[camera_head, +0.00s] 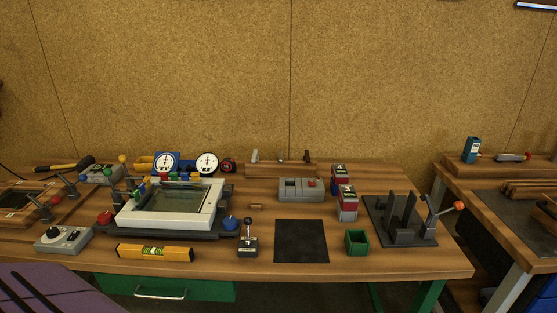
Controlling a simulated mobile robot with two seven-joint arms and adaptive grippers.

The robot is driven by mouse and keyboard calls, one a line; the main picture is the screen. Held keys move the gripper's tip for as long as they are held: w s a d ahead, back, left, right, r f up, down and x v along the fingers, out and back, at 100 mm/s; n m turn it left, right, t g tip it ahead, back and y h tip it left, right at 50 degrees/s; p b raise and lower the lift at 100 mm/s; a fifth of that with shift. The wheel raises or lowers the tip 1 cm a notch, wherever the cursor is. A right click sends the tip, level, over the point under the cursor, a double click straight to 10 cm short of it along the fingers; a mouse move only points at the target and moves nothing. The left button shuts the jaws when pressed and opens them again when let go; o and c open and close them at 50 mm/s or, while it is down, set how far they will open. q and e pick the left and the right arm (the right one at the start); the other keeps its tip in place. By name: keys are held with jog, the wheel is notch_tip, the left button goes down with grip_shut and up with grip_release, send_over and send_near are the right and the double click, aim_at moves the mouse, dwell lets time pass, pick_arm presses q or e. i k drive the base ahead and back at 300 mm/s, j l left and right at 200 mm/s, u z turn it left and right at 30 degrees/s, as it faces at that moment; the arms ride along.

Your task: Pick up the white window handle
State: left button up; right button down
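A white window frame (206,216) with a dark glass pane (172,200) lies slightly tilted in a dark fixture (226,232) on the left part of the workbench. I cannot make out a white window handle for certain. A small pale upright piece (255,156) stands at the left end of a wooden rack (270,171) at the back of the bench; it is too small to identify. Neither of my grippers is in view.
A yellow level (155,253), a lever box (248,245), a black mat (301,241) and a green bin (357,242) line the front. Dial gauges (207,162) stand behind the frame. A black stand (402,222) is at right. The mat is bare.

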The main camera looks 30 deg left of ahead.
aim_at(255, 158)
jog(key=u, duration=1.25)
jog(key=j+z, duration=0.4)
jog(key=j, duration=0.25)
jog(key=i, duration=0.05)
